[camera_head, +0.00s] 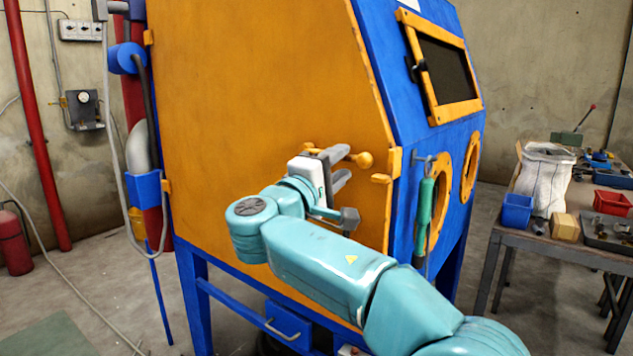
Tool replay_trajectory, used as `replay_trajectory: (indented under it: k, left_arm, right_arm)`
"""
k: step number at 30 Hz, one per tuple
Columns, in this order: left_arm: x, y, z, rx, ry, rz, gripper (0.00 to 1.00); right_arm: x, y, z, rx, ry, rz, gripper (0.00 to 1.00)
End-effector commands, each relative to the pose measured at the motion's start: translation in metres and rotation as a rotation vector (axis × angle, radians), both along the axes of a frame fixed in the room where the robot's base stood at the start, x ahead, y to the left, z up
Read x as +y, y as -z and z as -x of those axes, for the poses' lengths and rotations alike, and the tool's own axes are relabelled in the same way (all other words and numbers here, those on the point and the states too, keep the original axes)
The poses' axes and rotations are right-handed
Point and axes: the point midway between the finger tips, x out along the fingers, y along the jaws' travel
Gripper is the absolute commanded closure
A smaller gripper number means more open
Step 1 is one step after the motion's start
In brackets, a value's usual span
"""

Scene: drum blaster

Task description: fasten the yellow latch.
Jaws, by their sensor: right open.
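The yellow latch (364,160) shows as a round knob on a short bar near the right edge of the orange side door (235,95) of the blue cabinet. A small yellow tab (381,179) and a yellow bracket (395,162) sit at that door edge, just right of the knob. My right gripper (344,164) is open in front of the door, its grey fingers pointing right toward the knob. The gripper hides the left part of the latch bar. I cannot tell whether a finger touches it. My left gripper is not in view.
The cabinet's sloped blue front has a window (447,70) and round yellow-rimmed ports (470,166). A teal-handled tool (424,210) hangs at its front. A workbench (560,238) with bins and a white sack stands right. A grey hose runs along the left side.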

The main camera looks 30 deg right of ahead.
Motion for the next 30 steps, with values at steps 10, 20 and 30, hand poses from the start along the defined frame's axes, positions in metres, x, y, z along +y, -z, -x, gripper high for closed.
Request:
replay_trajectory:
  k: [10, 20, 30]
  left_arm:
    - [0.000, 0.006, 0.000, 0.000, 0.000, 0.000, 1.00]
    - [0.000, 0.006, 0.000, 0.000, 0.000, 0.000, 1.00]
    - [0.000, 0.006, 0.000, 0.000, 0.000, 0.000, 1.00]
  right_arm:
    - [0.078, 0.017, 0.034, -0.001, -0.006, 0.002, 0.60]
    - [0.131, 0.028, 0.060, -0.002, -0.001, 0.000, 0.60]
    - [0.138, 0.030, 0.063, -0.002, 0.000, -0.001, 0.60]
